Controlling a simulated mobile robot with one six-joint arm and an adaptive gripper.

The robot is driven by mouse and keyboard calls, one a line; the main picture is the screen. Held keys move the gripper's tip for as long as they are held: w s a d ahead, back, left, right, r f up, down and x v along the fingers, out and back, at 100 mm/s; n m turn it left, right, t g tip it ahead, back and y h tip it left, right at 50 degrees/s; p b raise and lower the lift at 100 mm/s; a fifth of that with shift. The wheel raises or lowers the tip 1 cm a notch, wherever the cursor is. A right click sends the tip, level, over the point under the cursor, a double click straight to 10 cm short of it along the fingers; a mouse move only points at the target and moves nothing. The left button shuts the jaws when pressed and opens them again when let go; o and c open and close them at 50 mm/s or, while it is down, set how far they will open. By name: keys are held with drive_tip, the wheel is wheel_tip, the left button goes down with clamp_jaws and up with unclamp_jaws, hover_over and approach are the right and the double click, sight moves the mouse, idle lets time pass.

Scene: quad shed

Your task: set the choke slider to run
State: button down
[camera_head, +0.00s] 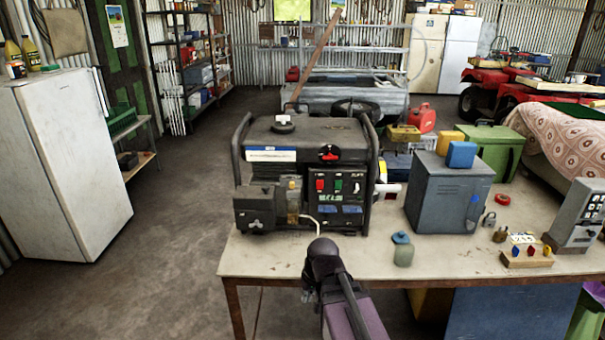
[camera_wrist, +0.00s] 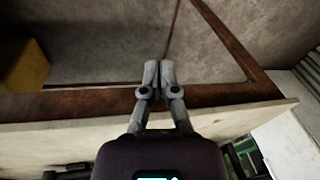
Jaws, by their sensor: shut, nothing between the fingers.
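The black generator (camera_head: 305,180) stands on the table's left part in the head view. Its front has a panel with red and green switches (camera_head: 335,185), and a red-and-black knob (camera_head: 329,153) sits above it. I cannot make out which small part is the choke slider or how it is set. My gripper (camera_wrist: 158,72) is shut and empty in the wrist view, its two fingertips together. It is outside the table's front edge, apart from the generator. In the head view my dark wrist and purple arm link hide most of it.
The table (camera_head: 262,262) has a clear strip before the generator. A small jar (camera_head: 403,250) stands right of my arm. Further right are a grey metal box (camera_head: 445,195), padlocks (camera_head: 500,233) and a block with coloured pegs (camera_head: 527,256). Open floor (camera_head: 165,270) lies left.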

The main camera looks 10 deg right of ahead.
drive_tip(key=w+d+r+m+t+y+p, duration=0.25)
drive_tip(key=w+r+m+t+y, duration=0.4)
drive_tip(key=r, duration=0.55)
drive_tip(key=w+d+r+m+t, duration=0.4)
drive_tip(key=d+r+t, duration=0.3)
drive_tip(key=d+r, duration=0.3)
drive_tip(key=shift+w+r+m+t+y+p, duration=0.25)
drive_tip(key=shift+w+m+t+y+p, duration=0.1)
drive_tip(key=shift+w+m, duration=0.1)
approach(296, 183)
drive_tip(key=w, duration=0.5)
drive_tip(key=shift+w+f, duration=0.1)
drive_tip(key=shift+w, duration=0.05)
drive_tip(key=shift+a, duration=0.95)
drive_tip(key=shift+w+a, duration=0.25)
drive_tip(key=shift+a, duration=0.65)
drive_tip(key=shift+w, duration=0.1)
